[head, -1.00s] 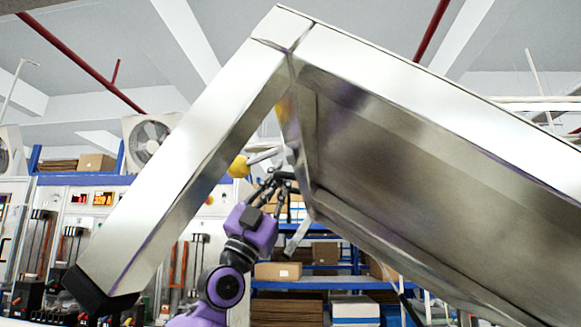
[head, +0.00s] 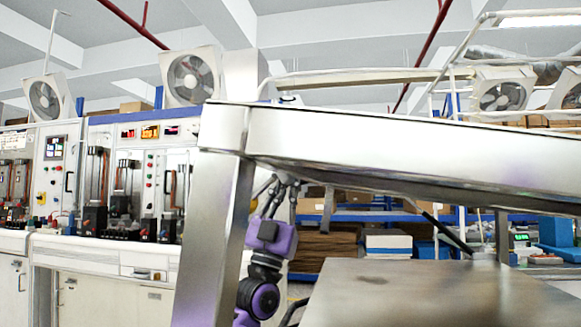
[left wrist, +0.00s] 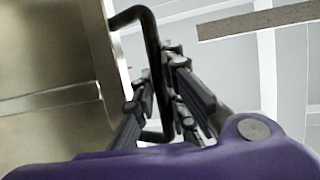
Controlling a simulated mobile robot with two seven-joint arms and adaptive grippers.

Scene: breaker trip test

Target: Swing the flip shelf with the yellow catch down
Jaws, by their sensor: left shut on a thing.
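The flip shelf (head: 390,150) is a broad silvery metal panel in the head view, seen almost edge-on and sloping slightly down to the right. A metal leg (head: 212,235) stands below its left end. My left gripper (head: 283,182) is beneath the shelf's left part, its fingertips partly hidden by the shelf edge. In the left wrist view, my left gripper (left wrist: 165,95) is shut on a black bar handle (left wrist: 150,40) fixed to the metal panel (left wrist: 50,60). My right gripper is not in view.
A flat metal surface (head: 420,295) lies below the shelf, with open space between them. Breaker cabinets (head: 110,215) line the back left. A blue rack with boxes (head: 345,215) stands behind my arm.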

